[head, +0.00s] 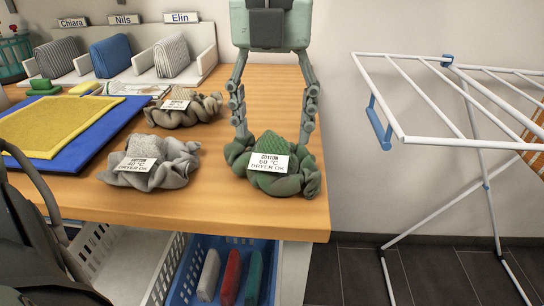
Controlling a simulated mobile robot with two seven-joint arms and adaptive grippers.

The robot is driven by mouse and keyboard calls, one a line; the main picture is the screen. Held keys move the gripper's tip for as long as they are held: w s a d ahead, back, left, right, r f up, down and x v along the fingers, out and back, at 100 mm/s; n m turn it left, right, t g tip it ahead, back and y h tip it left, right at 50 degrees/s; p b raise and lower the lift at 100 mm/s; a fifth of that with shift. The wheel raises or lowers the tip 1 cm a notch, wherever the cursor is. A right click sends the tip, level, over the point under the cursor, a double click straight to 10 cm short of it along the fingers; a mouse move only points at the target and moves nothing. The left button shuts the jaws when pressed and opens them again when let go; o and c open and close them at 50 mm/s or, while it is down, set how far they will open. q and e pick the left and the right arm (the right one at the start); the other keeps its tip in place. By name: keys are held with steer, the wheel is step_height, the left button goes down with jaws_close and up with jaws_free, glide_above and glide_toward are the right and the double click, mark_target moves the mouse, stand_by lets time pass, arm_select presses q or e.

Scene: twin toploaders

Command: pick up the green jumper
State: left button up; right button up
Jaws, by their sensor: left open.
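The green jumper (284,183) lies crumpled on the wooden table near its front right corner. A white label on it reads COTTON, 60 °C, DRYER OK. My left gripper (273,138) points down over the jumper with its two fingers spread wide. The fingertips are at the jumper's far left and far right sides; I cannot tell whether they touch it. My right gripper is not in view.
A grey garment (152,168) and a brownish garment (182,110), both labelled, lie left of the jumper. Folded blue and yellow cloths (45,125) lie further left. A white drying rack (470,140) stands right, baskets (183,285) below the table edge.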

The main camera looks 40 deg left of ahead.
arm_select(q)
jaws_close()
stand_by(0.4)
steer(key=shift+r, duration=0.1)
